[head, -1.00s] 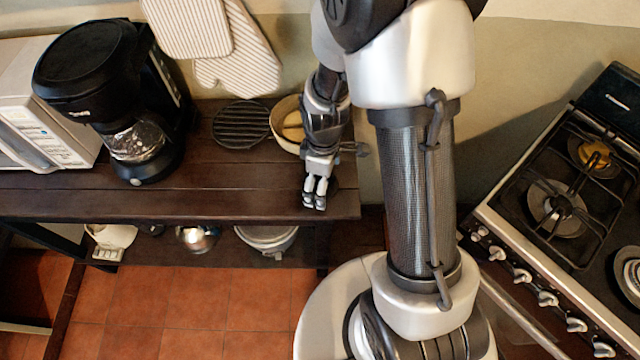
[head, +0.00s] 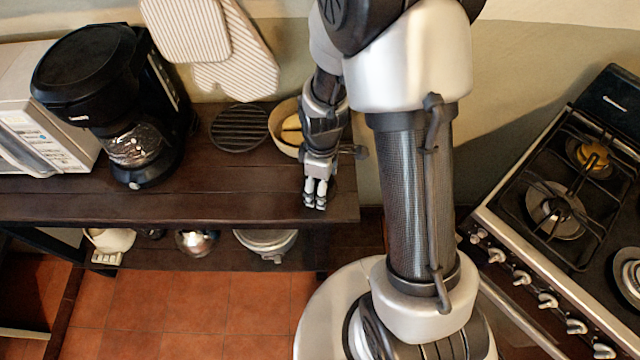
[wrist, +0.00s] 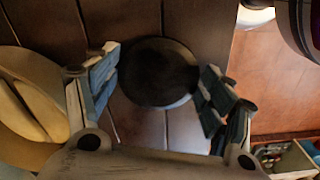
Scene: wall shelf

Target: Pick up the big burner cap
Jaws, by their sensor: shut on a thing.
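The big burner cap (wrist: 158,72) is a dark round disc in the wrist view, between the two fingers of my gripper (wrist: 160,68). My gripper is shut on it, with a finger at its left and right sides. In the head view my gripper (head: 315,198) points down at the right end of the dark wooden shelf (head: 225,187). There the cap is mostly hidden by my gripper, and I cannot tell whether it is clear of the wood.
A bowl with bananas (head: 284,128) stands close behind my gripper, beside a round black grate (head: 239,128). A coffee maker (head: 115,100) and a microwave (head: 40,120) are at the left. The shelf's middle is clear. A gas stove (head: 560,200) is at the right.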

